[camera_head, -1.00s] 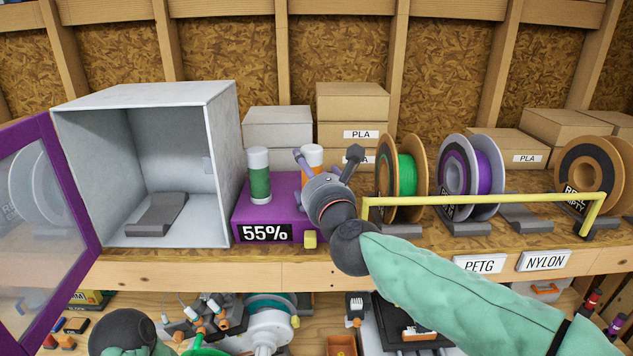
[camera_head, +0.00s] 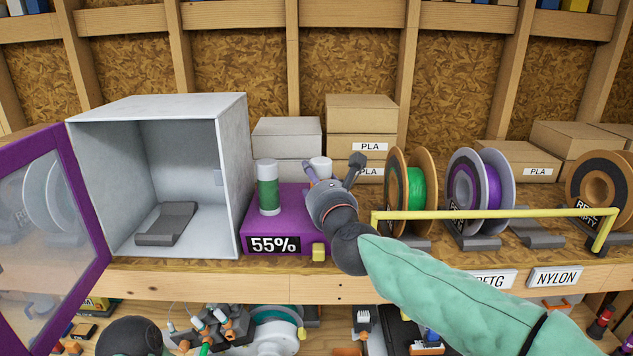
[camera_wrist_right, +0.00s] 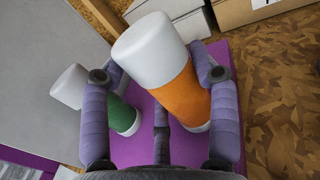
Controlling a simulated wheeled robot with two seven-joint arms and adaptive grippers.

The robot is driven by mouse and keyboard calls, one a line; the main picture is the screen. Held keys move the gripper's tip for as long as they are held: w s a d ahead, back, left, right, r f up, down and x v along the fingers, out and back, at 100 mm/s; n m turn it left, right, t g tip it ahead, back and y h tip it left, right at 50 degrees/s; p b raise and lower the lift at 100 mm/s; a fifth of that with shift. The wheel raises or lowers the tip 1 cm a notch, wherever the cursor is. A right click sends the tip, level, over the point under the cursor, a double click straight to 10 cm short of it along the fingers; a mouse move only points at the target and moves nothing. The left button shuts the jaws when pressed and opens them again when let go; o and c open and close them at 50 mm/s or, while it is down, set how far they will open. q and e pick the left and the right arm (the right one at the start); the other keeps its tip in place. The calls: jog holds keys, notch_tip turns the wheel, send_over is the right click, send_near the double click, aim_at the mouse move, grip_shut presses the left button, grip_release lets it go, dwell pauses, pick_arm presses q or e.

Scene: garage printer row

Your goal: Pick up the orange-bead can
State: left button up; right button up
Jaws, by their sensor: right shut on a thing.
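The orange-bead can has a white lid and an orange body. In the head view only the can's white lid (camera_head: 320,164) clearly shows; my right gripper (camera_head: 335,170) hides most of the rest. The can is over the purple box (camera_head: 287,205) marked 55%; I cannot tell whether its base touches the top. A green can with a white lid (camera_head: 268,188) stands left of it on the box. My left gripper is not in view.
A grey open cabinet (camera_head: 235,150) with a purple-framed door (camera_head: 85,195) stands left of the box. A green spool (camera_head: 415,190), a purple spool (camera_head: 492,185) and a yellow bar (camera_head: 480,214) are to the right. Cardboard boxes (camera_head: 360,115) stand behind.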

jog(key=shift+r+p, duration=0.75)
jog(key=shift+r, duration=0.35)
jog(key=shift+s, duration=0.95)
jog(key=shift+s+b, duration=0.3)
jog(key=shift+s, duration=2.95)
jog(key=s, duration=1.3)
jog(key=shift+s+p, duration=0.3)
jog(key=shift+p, duration=0.15)
jog(key=shift+f, duration=0.1)
